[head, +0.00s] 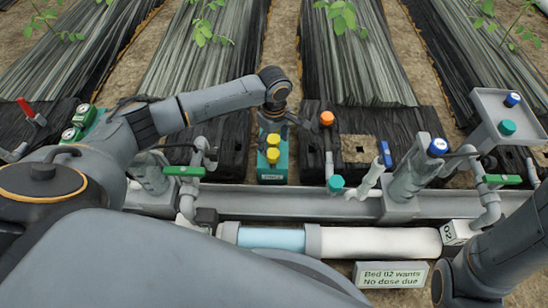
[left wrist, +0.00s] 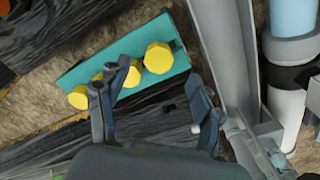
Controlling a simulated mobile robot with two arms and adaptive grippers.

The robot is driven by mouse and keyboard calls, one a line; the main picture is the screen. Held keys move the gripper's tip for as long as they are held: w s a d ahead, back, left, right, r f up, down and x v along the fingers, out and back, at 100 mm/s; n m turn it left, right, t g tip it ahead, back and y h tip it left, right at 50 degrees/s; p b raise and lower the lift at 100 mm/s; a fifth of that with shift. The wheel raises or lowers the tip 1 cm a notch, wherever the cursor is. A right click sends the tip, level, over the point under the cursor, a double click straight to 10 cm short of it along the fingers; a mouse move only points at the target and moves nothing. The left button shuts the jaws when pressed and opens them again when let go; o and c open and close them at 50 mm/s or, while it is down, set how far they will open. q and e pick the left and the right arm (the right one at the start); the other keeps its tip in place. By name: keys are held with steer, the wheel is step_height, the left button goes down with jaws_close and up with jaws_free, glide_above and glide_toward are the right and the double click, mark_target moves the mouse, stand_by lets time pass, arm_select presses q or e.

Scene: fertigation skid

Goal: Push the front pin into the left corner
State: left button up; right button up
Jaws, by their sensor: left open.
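A teal block (head: 272,172) stands on the ground in the middle of the head view, with yellow pins on top. The front pin (head: 273,156) is near its front end, with another yellow pin (head: 273,140) behind it. The left wrist view shows the teal strip (left wrist: 172,75) with several yellow heads in a row; the largest (left wrist: 158,57) is at its upper right end. My left gripper (head: 285,122) is open and empty over the block's far part. One finger (left wrist: 112,92) overlaps the row; the front pin looks clear of both fingers. My right gripper is out of view.
A grey rail (head: 300,204) runs across in front of the block. Green-handled valves (head: 183,171) stand on both sides. An orange knob (head: 327,118) and teal knob (head: 336,183) are to the right. A sign (head: 391,274) reads "Bed 02 wants No dose due".

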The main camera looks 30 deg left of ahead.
mark_target(274, 154)
arm_select(q)
step_height(274, 154, down, 5)
steer(key=b, duration=0.3)
steer(key=shift+r, duration=0.1)
steer(key=shift+f+b, duration=0.6)
steer(key=shift+f, duration=0.25)
